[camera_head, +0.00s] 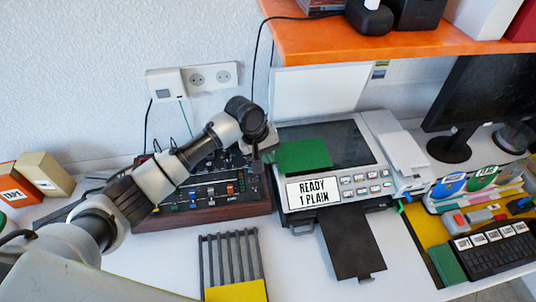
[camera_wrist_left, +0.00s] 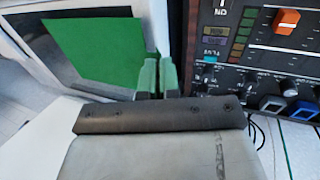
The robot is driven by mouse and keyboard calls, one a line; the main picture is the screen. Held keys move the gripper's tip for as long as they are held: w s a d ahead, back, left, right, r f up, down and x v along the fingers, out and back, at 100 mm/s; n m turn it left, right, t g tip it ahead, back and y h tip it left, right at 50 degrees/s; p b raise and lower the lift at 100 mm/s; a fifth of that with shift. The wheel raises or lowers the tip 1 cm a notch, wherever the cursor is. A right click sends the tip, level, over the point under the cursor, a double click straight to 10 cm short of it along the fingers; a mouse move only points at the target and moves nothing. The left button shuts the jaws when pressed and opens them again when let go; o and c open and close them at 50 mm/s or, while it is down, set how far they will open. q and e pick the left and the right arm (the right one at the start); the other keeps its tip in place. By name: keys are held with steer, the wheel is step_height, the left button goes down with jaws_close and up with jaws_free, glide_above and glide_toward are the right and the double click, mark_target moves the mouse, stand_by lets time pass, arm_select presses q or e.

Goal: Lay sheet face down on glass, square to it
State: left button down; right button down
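A green sheet (camera_head: 304,155) is over the front left part of the dark scanner glass (camera_head: 350,143) in the head view. Its front edge overlaps the border above the panel, and it looks turned slightly from the glass. My left gripper (camera_head: 268,153) is at the sheet's left edge. In the left wrist view the sheet (camera_wrist_left: 95,50) reaches the close-set fingertips (camera_wrist_left: 158,76). I cannot tell whether they pinch it or whether the sheet touches the glass. The sheet's visible face is plain green; its underside is hidden. My right gripper is not in view.
The scanner's white lid (camera_head: 320,92) stands open behind the glass. The panel display (camera_head: 313,192) reads "READY 1 PLAIN". A mixer (camera_head: 215,197) stands close on the left. An orange shelf (camera_head: 400,45) overhangs behind. A black tray (camera_head: 352,243) juts out in front.

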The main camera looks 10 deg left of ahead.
arm_select(q)
steer(key=shift+f, duration=0.55)
steer(key=c, duration=1.3)
jaws_free()
